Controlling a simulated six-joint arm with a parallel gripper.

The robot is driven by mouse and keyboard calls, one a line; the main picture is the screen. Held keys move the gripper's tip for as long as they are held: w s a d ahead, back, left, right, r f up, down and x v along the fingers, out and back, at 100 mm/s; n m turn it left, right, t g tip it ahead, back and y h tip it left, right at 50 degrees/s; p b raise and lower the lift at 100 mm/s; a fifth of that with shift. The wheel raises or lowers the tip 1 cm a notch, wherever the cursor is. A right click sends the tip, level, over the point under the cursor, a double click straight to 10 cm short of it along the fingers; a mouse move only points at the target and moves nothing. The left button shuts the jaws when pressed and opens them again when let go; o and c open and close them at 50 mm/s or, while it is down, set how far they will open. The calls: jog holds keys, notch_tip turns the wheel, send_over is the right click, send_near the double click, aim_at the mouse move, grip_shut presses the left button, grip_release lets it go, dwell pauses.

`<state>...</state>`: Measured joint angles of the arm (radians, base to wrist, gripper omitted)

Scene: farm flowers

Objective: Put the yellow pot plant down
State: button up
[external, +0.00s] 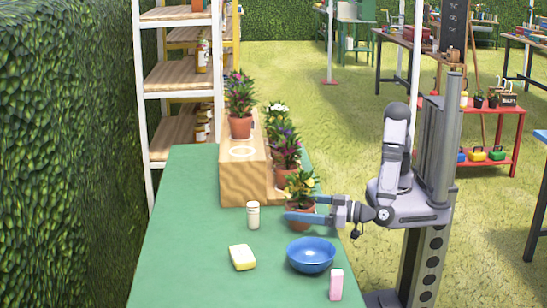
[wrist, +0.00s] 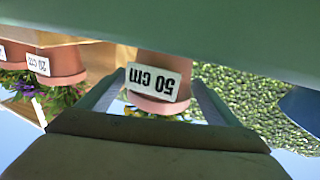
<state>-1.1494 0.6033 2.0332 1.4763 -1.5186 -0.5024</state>
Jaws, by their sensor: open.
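The yellow-flowered plant (external: 300,186) grows in a terracotta pot, which appears to stand upright on the green table at the front end of the plant row. My gripper (external: 302,209) reaches in from the right at pot height, with its fingers open around the pot.
Purple (external: 286,145) and white-flowered (external: 277,112) plants stand behind. A white-capped jar (external: 253,215), yellow sponge (external: 242,257), blue bowl (external: 311,255) and pink box (external: 336,284) stand nearby. The table's left side (external: 185,240) is clear.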

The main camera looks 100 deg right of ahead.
jog(key=v, duration=1.2)
jog(key=shift+r, duration=0.1)
jog(key=w+r+n+y+p, duration=0.1)
jog(key=w+r+y+p, duration=0.1)
jog(key=w+p, duration=0.1)
jog(key=w+r+n+g+y+p, duration=0.1)
jog(key=w+r+p, duration=0.2)
jog(key=w, duration=0.3)
jog(key=w+r+n+g+y+p, duration=0.1)
jog(key=w+r+y+p, duration=0.1)
jog(key=w+r+p, duration=0.1)
jog(key=shift+w+d+y+p, duration=0.1)
jog(key=shift+w+y+p, duration=0.25)
jog(key=shift+w, duration=0.3)
jog(key=w+d+r+n+g+y+p, duration=0.1)
jog(key=d+r+n+g+y+p, duration=0.15)
jog(key=d+g+p, duration=0.55)
jog(key=s+d+r+m+g+h+p, duration=0.2)
jog(key=s+d+g+p, duration=0.5)
jog(key=s+d, duration=1.3)
jog(key=shift+d+h+p, duration=0.3)
jog(key=shift+d+p, duration=0.35)
jog(key=shift+d, duration=0.35)
